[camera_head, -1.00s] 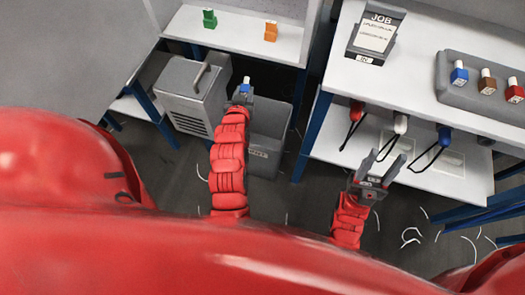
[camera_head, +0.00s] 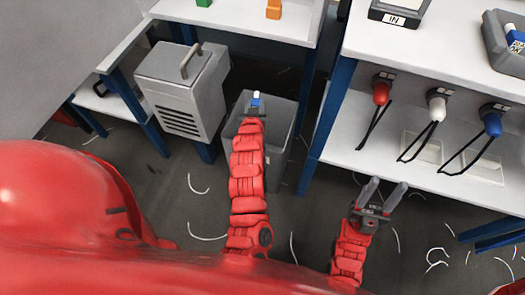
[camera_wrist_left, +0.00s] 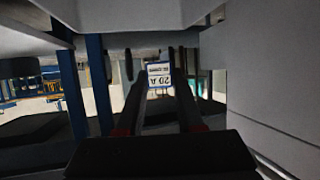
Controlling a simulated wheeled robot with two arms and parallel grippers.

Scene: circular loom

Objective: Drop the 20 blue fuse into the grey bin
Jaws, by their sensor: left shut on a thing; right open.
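The blue fuse (camera_head: 256,98) with a white part shows at the tip of my left gripper (camera_head: 254,108) in the head view. In the left wrist view the fuse (camera_wrist_left: 159,76) has a white label reading "20 A", between the two dark fingers. My left gripper is shut on it. The grey bin (camera_head: 283,118) stands on the floor, and the gripper with the fuse is over its opening in the head view; the height above the rim is hard to tell. My right gripper (camera_head: 384,198) is open and empty, to the right, in front of the white shelf.
A grey machine with a handle (camera_head: 183,90) stands left of the bin. Red (camera_head: 381,92), white (camera_head: 437,105) and blue (camera_head: 491,122) handled tools hang at the right shelf (camera_head: 340,150). Green (camera_head: 204,3) and orange (camera_head: 273,9) fuses sit on the back table. White scraps lie on the floor.

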